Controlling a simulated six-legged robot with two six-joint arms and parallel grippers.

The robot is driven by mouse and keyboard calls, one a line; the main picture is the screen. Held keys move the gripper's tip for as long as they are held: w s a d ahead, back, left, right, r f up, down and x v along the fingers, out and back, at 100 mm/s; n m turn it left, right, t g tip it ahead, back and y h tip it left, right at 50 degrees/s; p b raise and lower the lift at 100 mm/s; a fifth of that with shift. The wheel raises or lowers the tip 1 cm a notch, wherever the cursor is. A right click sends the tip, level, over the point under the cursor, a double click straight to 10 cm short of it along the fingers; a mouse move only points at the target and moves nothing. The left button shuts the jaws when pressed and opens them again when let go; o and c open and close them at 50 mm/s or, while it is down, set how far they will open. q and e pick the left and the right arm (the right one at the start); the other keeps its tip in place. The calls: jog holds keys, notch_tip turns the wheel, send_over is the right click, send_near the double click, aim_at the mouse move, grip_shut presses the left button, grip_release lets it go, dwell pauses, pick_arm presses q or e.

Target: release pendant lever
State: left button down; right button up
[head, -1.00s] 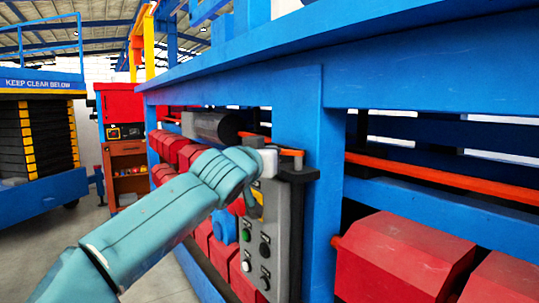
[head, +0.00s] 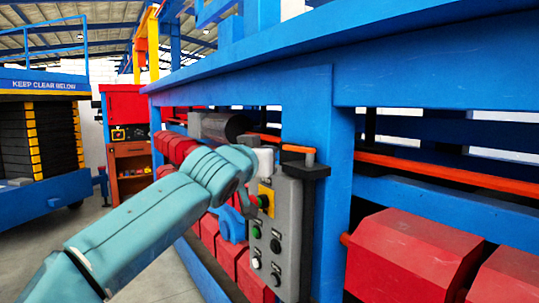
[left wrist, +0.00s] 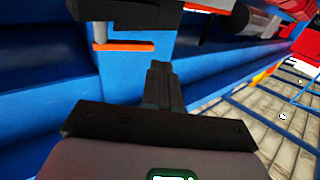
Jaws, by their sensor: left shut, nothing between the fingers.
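The grey pendant box (head: 277,240) hangs upright on the blue frame, with several buttons on its front. An orange lever (head: 298,149) stands out at its top, over a dark bracket (head: 305,170). In the left wrist view, an orange lever bar (left wrist: 125,46) lies beyond and left of the fingertips. My left gripper (left wrist: 160,72) is shut and empty, its fingers pointing towards the blue frame. In the head view my left arm ends just left of the lever and the box top. Its fingers are mostly hidden there. My right gripper is not in view.
The blue frame (head: 420,90) runs across the right, with red blocks (head: 415,250) and an orange rod (head: 440,168) inside. A grey cylinder (head: 217,127) lies behind my arm. A red cabinet (head: 126,105) and a blue lift (head: 40,205) stand left. Floor is clear between.

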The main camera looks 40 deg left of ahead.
pick_arm(q)
jog(key=s+b, duration=0.2)
jog(key=s, duration=0.7)
jog(key=shift+a, duration=0.3)
jog(key=shift+a, duration=0.1)
